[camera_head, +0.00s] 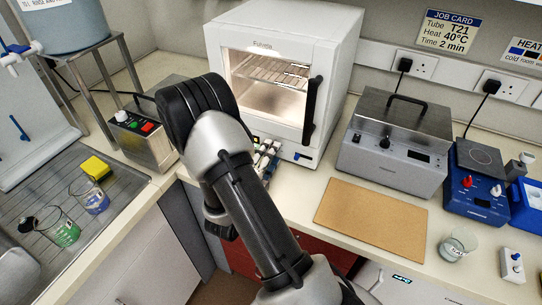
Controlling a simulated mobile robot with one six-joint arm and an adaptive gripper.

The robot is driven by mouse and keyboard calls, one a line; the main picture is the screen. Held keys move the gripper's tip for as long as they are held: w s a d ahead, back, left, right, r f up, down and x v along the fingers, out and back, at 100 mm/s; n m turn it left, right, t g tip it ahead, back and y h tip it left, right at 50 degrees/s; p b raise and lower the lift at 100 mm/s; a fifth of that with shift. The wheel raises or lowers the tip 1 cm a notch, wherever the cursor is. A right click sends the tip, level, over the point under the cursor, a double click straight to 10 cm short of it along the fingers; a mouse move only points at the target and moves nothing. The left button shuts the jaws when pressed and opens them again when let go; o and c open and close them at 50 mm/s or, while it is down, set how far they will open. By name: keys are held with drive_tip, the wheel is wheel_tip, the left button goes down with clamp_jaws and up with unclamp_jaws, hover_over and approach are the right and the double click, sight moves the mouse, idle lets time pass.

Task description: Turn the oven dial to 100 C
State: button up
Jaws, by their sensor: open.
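The oven (338,45) is a white box at the back middle of the bench. Its door is shut, with a lit window showing wire racks and a black handle (313,108) on the right side. A small dark blue display (303,156) shows at the lower right of its front. The oven dial cannot be made out; my arm covers the lower left of the front. My gripper (268,156) shows only in part, as small silver and dark pieces just right of my arm, in front of the oven's lower front. It is open; contact with the oven cannot be told.
A metal bath with a black handle (400,135) stands right of the oven, with a brown board (372,215) before it. A blue stirrer (475,195) and a small beaker (458,243) are at the right. A metal unit with buttons (140,140) stands left, beside the sink drainer (110,178).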

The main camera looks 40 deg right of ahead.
drive_tip(key=shift+w+d, duration=0.2)
drive_tip(key=shift+d, duration=0.25)
clamp_jaws()
idle(0.4)
